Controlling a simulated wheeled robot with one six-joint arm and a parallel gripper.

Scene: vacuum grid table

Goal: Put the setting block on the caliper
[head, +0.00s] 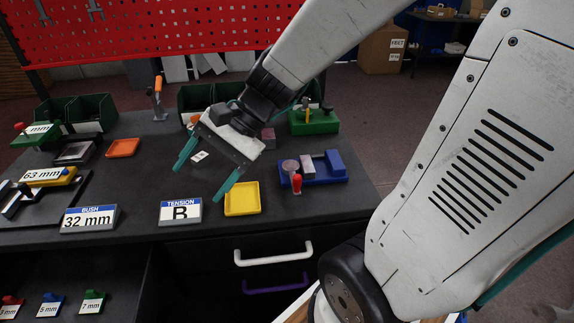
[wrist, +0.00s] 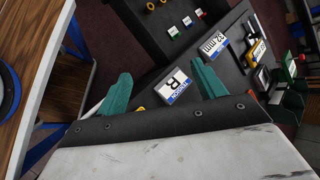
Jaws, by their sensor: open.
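My gripper (head: 202,180) is open and empty above the table, its two teal fingers spread; they also show in the wrist view (wrist: 162,88). I cannot tell surely which of these is the setting block or the caliper. My gripper is well to the right of them, touching nothing.
The "TENSION B" sign (head: 180,211) and "BUSH 32 mm" sign (head: 89,218) stand along the front edge. A yellow tray (head: 242,198), blue fixture (head: 326,172), green fixture (head: 315,122) and orange tray (head: 122,147) are around.

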